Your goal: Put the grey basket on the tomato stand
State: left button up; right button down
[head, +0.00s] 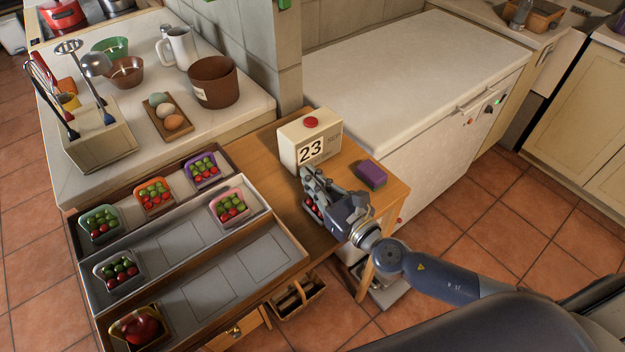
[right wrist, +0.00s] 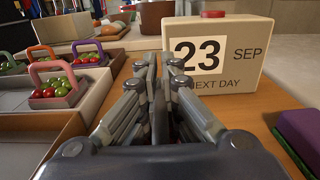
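The tomato stand (head: 216,272) is stepped, with marked slots, several of them bare. A pale grey or white basket (head: 118,272) of red and green tomatoes sits at the left of its middle tier. My right gripper (head: 310,188) is low over the wooden table, in front of the calendar. A basket with red tomatoes (head: 312,208) shows just under its fingers; its colour is mostly hidden. In the right wrist view the fingers (right wrist: 161,75) are close together with a narrow dark gap, seemingly on the basket's handle, which I cannot see. My left gripper is out of view.
The calendar box (head: 311,143) stands right behind my right gripper, and a purple sponge (head: 370,174) lies to its right. Other stand baskets are teal (head: 100,224), orange (head: 155,197), purple (head: 202,170), pink (head: 230,206) and yellow (head: 139,327). A white counter lies behind.

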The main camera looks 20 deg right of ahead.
aim_at(333, 201)
jog(key=shift+f, duration=0.15)
jog(key=c, duration=1.8)
grip_release()
jog(key=shift+r, duration=0.3)
jog(key=b+v, duration=0.2)
jog(key=v, duration=0.3)
jog(key=b+v, duration=0.1)
jog(key=v, duration=0.4)
jog(key=shift+s+d+f+b, duration=0.15)
jog(key=shift+s+f+b, duration=0.05)
jog(key=shift+s+b, duration=0.2)
jog(key=shift+s+d+r, duration=0.15)
jog(key=shift+s+d, duration=0.05)
jog(key=shift+s, duration=0.4)
